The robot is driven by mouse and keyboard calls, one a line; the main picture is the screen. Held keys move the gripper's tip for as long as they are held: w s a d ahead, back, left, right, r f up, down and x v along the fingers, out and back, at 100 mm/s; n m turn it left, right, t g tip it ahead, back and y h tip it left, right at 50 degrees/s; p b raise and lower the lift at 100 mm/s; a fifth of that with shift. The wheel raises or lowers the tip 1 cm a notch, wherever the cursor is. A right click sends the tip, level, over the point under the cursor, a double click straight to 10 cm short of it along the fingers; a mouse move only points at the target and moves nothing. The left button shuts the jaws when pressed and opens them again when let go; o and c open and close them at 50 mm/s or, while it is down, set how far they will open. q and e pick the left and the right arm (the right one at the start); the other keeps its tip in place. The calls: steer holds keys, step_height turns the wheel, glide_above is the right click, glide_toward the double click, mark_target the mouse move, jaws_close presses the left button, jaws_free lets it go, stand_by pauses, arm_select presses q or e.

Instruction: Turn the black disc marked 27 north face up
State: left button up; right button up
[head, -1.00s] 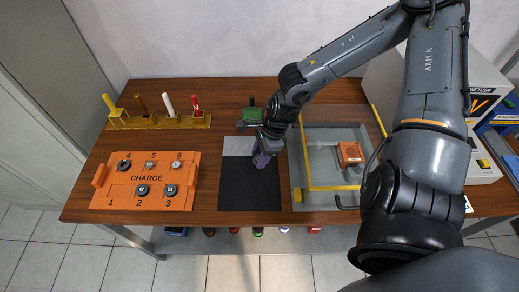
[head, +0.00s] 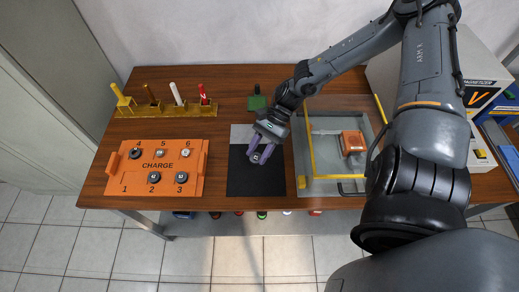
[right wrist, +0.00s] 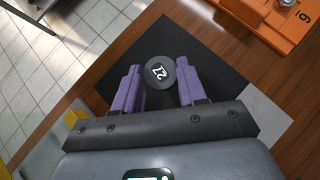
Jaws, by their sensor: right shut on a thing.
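The black disc marked 27 (right wrist: 160,72) lies between the purple fingers of my right gripper (right wrist: 159,85) in the right wrist view, its white number facing that camera. In the head view the disc (head: 256,157) shows dark between the fingertips of my right gripper (head: 261,155), low over the black mat (head: 255,184). My right gripper is shut on the disc. I cannot tell whether the disc touches the mat. My left gripper is not in view.
The orange CHARGE tray (head: 130,172) on the left holds several round pieces; position 1 looks empty. A rack (head: 150,112) with coloured sticks stands behind it. A grey tray (head: 325,183) with an orange block (head: 353,142) is at right.

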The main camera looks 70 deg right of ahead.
stand_by(0.3)
steer(key=shift+f+b, duration=1.95)
steer(key=shift+f, duration=0.8)
steer(key=shift+f+b, duration=0.15)
steer(key=shift+b, duration=0.25)
steer(key=o, duration=1.2)
steer(key=shift+c, duration=0.2)
steer(key=shift+c, duration=0.3)
